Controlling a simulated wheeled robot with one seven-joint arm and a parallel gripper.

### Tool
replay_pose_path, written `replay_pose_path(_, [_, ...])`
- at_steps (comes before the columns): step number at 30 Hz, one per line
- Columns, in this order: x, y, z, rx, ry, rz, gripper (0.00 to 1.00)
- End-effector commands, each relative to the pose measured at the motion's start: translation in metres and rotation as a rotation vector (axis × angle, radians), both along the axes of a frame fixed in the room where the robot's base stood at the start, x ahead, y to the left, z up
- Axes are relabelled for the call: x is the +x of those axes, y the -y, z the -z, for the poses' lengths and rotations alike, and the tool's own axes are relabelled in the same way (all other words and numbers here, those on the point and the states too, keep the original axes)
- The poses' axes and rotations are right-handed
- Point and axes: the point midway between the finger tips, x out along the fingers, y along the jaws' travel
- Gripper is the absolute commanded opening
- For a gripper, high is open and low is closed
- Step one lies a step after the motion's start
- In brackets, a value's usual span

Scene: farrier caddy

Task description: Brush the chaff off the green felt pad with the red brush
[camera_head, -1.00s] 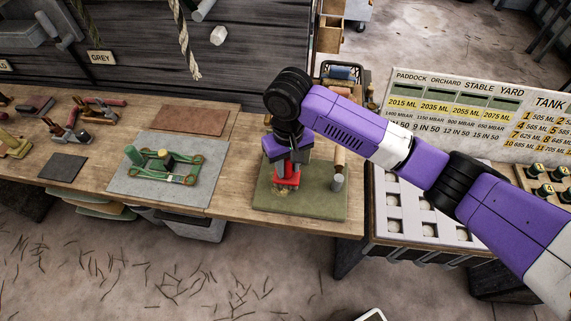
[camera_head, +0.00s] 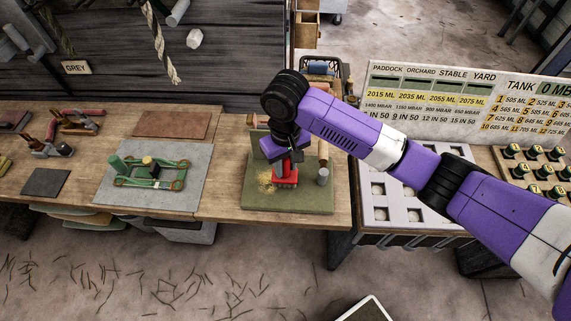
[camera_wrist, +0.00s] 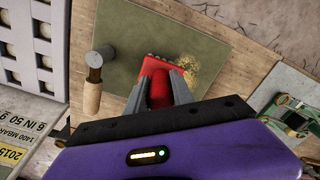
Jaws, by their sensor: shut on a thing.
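The green felt pad (camera_head: 300,203) lies on the wooden bench and also fills the upper middle of the wrist view (camera_wrist: 140,28). The red brush (camera_head: 285,174) is held in my gripper (camera_head: 286,158) over the middle of the pad, its head low at the felt; I cannot tell if the bristles touch. In the wrist view both grey fingers (camera_wrist: 160,90) close on the red brush (camera_wrist: 162,68). Yellowish chaff (camera_head: 264,182) lies on the pad left of the brush; in the wrist view the chaff (camera_wrist: 203,67) is right of the brush head, at the pad's edge side.
A hammer with a metal head (camera_head: 323,176) and wooden handle stands or lies on the pad's right part. A grey mat (camera_head: 195,185) with a green fixture (camera_head: 150,176) lies to the left. A white tray (camera_head: 385,215) with square recesses is to the right.

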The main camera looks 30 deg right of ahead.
Motion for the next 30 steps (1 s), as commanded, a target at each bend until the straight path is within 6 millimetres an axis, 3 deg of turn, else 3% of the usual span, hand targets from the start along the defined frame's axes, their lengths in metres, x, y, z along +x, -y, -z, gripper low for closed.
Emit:
replay_pose_path(18, [0.021,-0.03,-0.002,0.001,0.0,-0.002,0.0])
replay_pose_path(30, [0.023,-0.032,-0.002,0.001,0.001,-0.001,0.0])
